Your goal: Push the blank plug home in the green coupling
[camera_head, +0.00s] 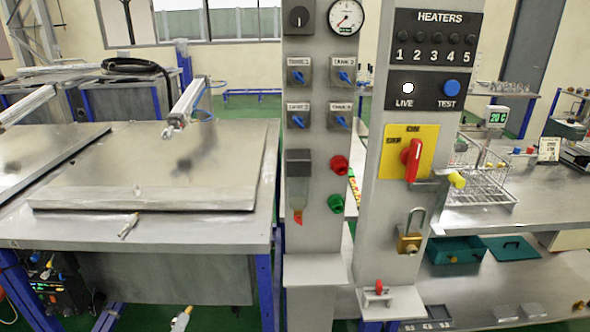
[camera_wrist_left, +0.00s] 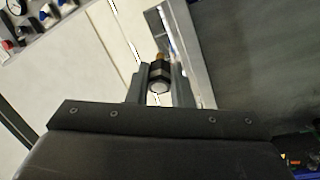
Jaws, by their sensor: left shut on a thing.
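The green coupling (camera_head: 335,203) sticks out from the right side of the grey post in the head view, below a red coupling (camera_head: 339,165). My left gripper shows only at its tip (camera_head: 180,322) at the bottom edge of the head view, low in front of the tank. In the left wrist view its two grey fingers (camera_wrist_left: 157,95) are shut on the blank plug (camera_wrist_left: 159,72), which has a brass end, a dark collar and a silver end. The plug's brass end (camera_head: 188,309) points up. It is well apart from the green coupling, to its lower left. My right gripper is not in view.
A steel tank with a flat lid (camera_head: 160,170) stands at left. The post carries a gauge (camera_head: 346,17) and blue-handled valves. A second post has a yellow switch plate (camera_head: 407,152) and a padlock (camera_head: 410,240). A wire basket (camera_head: 485,185) stands on the right bench.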

